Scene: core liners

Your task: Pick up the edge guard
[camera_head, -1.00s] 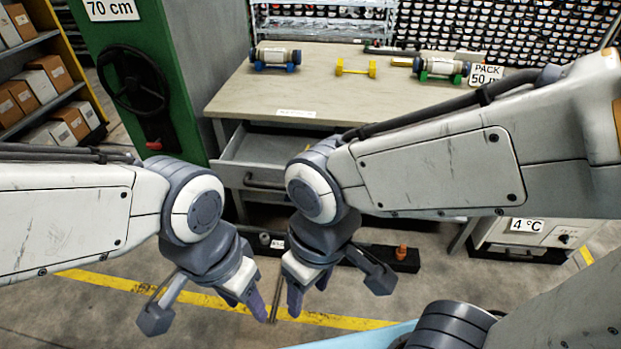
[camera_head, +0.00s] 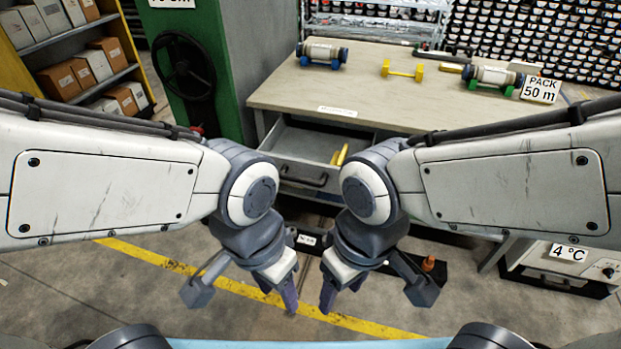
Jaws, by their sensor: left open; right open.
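I cannot tell for sure which thing is the edge guard. A yellow piece (camera_head: 340,155) shows in the open drawer (camera_head: 305,178) under the workbench, partly hidden by my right arm. A yellow bar with wider ends (camera_head: 402,71) lies on the bench top. My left gripper (camera_head: 278,289) is open and empty, pointing down in front of the bench. My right gripper (camera_head: 342,291) is open and empty beside it. Both are apart from the bench items and the drawer.
The workbench (camera_head: 365,92) carries a cylinder on blue supports (camera_head: 322,54) and another on green supports (camera_head: 493,77), by a "PACK 50 m" sign (camera_head: 541,90). A green cabinet with a black handwheel (camera_head: 183,66) stands left. A grey box marked "4 °C" (camera_head: 560,262) stands right.

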